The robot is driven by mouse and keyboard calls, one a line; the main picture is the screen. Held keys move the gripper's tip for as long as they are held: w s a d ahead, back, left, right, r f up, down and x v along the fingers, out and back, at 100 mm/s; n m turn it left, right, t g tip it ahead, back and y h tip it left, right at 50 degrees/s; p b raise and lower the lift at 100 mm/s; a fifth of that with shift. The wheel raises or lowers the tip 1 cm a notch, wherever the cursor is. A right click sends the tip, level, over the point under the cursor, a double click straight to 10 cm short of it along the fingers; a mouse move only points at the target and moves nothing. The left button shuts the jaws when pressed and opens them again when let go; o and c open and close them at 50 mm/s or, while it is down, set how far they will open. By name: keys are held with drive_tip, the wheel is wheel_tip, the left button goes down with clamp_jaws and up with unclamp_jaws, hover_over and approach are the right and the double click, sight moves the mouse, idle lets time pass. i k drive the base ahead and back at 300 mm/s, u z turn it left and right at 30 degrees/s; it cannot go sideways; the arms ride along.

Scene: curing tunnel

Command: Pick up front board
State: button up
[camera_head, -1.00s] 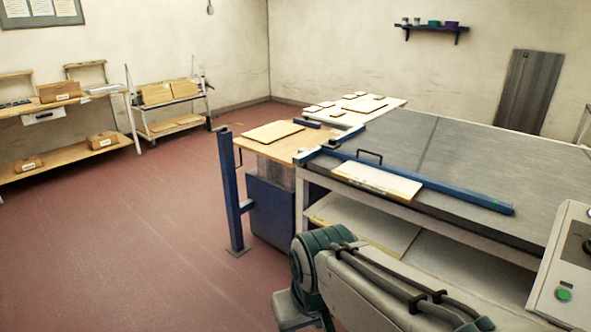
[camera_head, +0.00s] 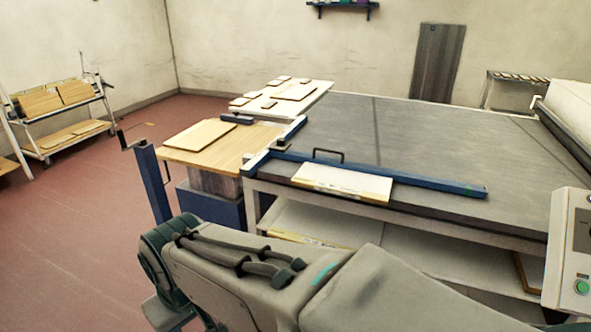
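A pale cream board (camera_head: 342,182) lies flat at the near edge of the large grey table, against a blue rail (camera_head: 390,180). A small dark handle rises just behind it. Another thin wooden board (camera_head: 200,134) lies on the wooden top of a blue stand to the left. I cannot tell for certain which one is called the front board. My arm crosses the bottom of the view, in front of the table's lower shelf. My gripper is not in view.
The grey table (camera_head: 440,135) fills the right middle. A control box (camera_head: 570,250) with a green button stands at the right edge. A blue post with a crank (camera_head: 152,180) stands left of the stand (camera_head: 250,147). A cart (camera_head: 65,143) holds boards. The red floor at left is clear.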

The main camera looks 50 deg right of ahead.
sight(351, 183)
drive_tip(key=z, duration=0.8)
drive_tip(key=i, duration=0.95)
drive_tip(key=z, duration=1)
